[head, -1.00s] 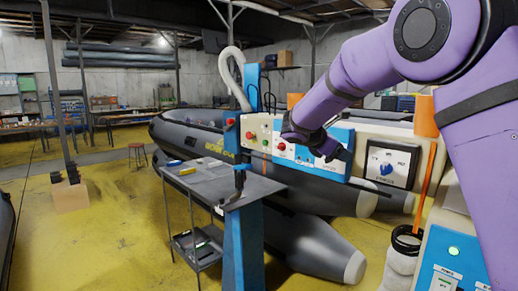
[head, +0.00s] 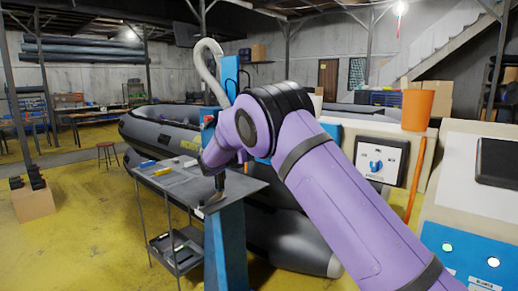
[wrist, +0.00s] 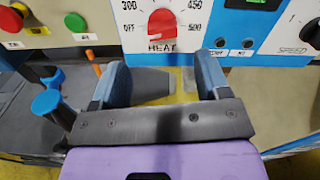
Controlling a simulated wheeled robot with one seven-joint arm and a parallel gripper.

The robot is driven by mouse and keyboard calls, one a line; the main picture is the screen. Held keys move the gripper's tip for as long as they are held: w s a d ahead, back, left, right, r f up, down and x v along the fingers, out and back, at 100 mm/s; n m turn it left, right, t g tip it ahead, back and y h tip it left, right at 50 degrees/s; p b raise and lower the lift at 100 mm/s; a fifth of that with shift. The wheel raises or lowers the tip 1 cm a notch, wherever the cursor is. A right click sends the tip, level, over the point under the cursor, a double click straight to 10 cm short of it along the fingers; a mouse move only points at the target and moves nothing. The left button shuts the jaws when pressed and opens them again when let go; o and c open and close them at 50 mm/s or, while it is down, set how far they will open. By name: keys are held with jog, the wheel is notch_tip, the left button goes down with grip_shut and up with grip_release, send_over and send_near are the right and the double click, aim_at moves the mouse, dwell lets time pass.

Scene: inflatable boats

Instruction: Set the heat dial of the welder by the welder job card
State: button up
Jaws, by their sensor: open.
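The heat dial (wrist: 162,24) is a red knob on the welder's white panel (wrist: 128,28) in the wrist view. It is marked HEAT, with OFF, 300, 450 and 500 around it. Its top is cut off by the frame, and I cannot tell its setting. My gripper (wrist: 164,78) is open and empty, its two fingers apart below the dial in the picture and not touching it. In the head view my arm hides most of the welder and the gripper. I cannot make out the welder job card in either view.
In the wrist view a green button (wrist: 83,22) and a red button (wrist: 10,18) are at left, and a SPEED knob (wrist: 313,36) at right. The head view shows a grey table (head: 160,180), a panel with a blue knob (head: 376,166) and an orange bucket (head: 417,108).

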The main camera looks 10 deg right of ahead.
jog(key=x, duration=0.6)
jog(key=shift+d, duration=0.15)
jog(key=shift+w, duration=0.1)
jog(key=c, duration=0.9)
